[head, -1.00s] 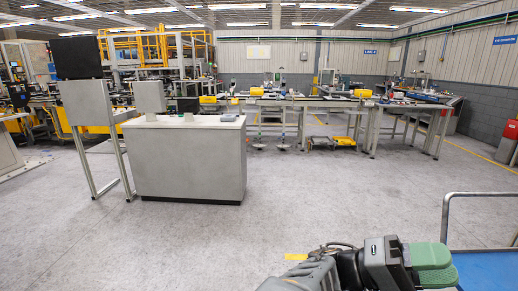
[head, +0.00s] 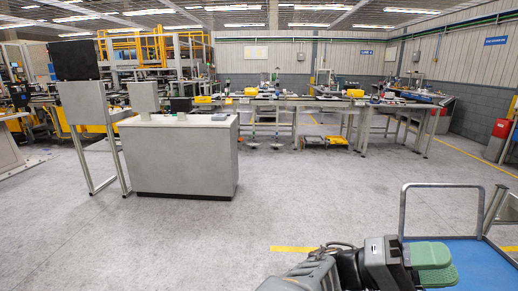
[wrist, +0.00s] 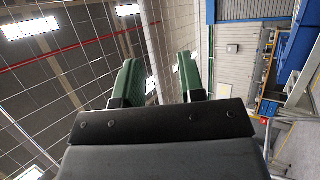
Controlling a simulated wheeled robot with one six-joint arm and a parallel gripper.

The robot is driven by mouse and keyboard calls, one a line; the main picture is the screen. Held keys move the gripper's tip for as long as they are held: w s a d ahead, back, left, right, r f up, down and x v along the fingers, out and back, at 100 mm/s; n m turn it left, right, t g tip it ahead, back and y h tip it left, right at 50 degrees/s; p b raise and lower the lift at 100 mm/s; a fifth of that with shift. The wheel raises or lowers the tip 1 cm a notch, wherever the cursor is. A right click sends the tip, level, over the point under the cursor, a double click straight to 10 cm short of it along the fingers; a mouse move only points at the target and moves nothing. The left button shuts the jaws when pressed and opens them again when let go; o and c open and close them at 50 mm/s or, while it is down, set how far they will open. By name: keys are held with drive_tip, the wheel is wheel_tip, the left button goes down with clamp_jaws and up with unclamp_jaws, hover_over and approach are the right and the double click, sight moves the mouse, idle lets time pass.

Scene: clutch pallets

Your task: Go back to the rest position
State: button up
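My gripper (wrist: 159,80) shows in the wrist view with its two green fingers apart and nothing between them. The wrist view looks up toward the ceiling and walls. In the head view my folded arm is at the bottom right, and the green finger pads of my gripper (head: 433,262) point right. From the head view, my gripper is in front of the blue platform of a cart (head: 480,260).
The cart has a grey tubular rail. A grey cabinet (head: 180,165) and a dark screen on a stand (head: 78,60) are at left. Workbenches (head: 300,103) with yellow boxes line the back. The grey floor between is clear, with yellow line markings.

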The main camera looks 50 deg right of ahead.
drive_tip(key=w+a+f+n+t+h+p, duration=0.1)
drive_tip(key=w+f+n+t+p, duration=0.1)
drive_tip(key=w+f+n+t, duration=0.35)
drive_tip(key=w+a+f+n+t+h+p, duration=0.1)
drive_tip(key=w+f+n+t+p, duration=0.15)
drive_tip(key=w+t, duration=0.55)
drive_tip(key=w+a+f+n+t+h+p, duration=0.1)
drive_tip(key=w+f+n+t, duration=0.35)
drive_tip(key=w, duration=0.45)
drive_tip(key=w+a+n+t+y+p, duration=0.1)
drive_tip(key=w+a+n+t+y, duration=0.2)
drive_tip(key=w+a, duration=0.4)
drive_tip(key=w+a+n+t+y+p, duration=0.2)
drive_tip(key=w+a+t, duration=0.4)
drive_tip(key=a, duration=0.8)
drive_tip(key=w+n+y, duration=0.1)
drive_tip(key=y, duration=0.1)
drive_tip(key=shift+r+y, duration=0.15)
drive_tip(key=shift+y, duration=0.25)
